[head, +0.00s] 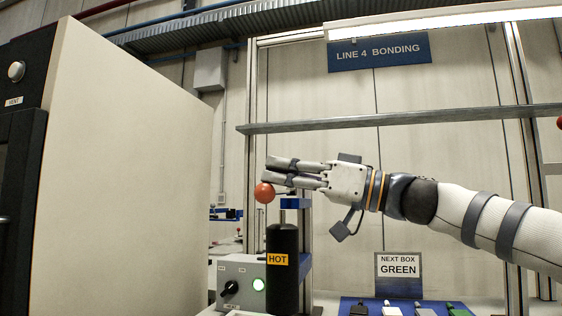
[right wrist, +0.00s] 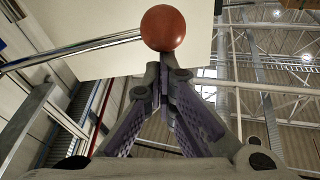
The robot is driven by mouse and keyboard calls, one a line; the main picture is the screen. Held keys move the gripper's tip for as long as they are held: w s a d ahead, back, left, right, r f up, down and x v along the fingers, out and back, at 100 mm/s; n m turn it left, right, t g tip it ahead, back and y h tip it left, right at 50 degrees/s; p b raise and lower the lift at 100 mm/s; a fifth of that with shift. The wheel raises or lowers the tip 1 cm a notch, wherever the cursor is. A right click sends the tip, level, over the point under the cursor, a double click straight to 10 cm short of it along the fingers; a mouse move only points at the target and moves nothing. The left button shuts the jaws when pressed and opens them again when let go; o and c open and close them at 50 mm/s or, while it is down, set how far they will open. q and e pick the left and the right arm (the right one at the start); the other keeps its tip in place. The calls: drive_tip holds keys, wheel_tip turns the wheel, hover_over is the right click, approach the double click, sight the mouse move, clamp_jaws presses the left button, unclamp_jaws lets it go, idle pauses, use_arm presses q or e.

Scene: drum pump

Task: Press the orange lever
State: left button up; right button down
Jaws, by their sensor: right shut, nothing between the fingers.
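The orange lever shows as an orange-red ball knob (head: 265,193) in the head view, left of the blue top of a bench device (head: 295,203). In the right wrist view the ball (right wrist: 163,28) is at the top centre, on a shiny metal rod (right wrist: 75,51) that runs left. My right gripper (head: 267,171) comes in from the right, lies nearly level and is shut and empty. Its fingertips are right above the ball in the head view; in the right wrist view they (right wrist: 166,62) meet its edge. I cannot tell if they touch it. My left gripper is not in view.
Below stands a black cylinder (head: 283,280) labelled HOT, beside a grey control box (head: 234,272) with a lit green light. A large pale cabinet (head: 130,170) fills the left. A NEXT BOX GREEN sign (head: 398,272) stands behind a blue tray (head: 372,303). A metal rail (head: 400,118) crosses above.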

sight(273, 199)
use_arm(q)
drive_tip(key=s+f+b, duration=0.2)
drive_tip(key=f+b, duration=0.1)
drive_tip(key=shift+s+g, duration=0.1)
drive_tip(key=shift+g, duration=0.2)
use_arm(e)
drive_tip(key=shift+n, duration=0.8)
drive_tip(key=f, duration=0.4)
drive_tip(key=shift+w+f, duration=0.2)
drive_tip(key=shift+a+f, duration=0.1)
drive_tip(key=shift+f, duration=0.1)
drive_tip(key=shift+r, duration=0.1)
wheel_tip(273, 199, up, 5)
drive_tip(key=p, duration=0.2)
use_arm(q)
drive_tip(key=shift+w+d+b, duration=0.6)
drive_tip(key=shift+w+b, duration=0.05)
drive_tip(key=shift+b, duration=0.4)
use_arm(e)
drive_tip(key=v, duration=1)
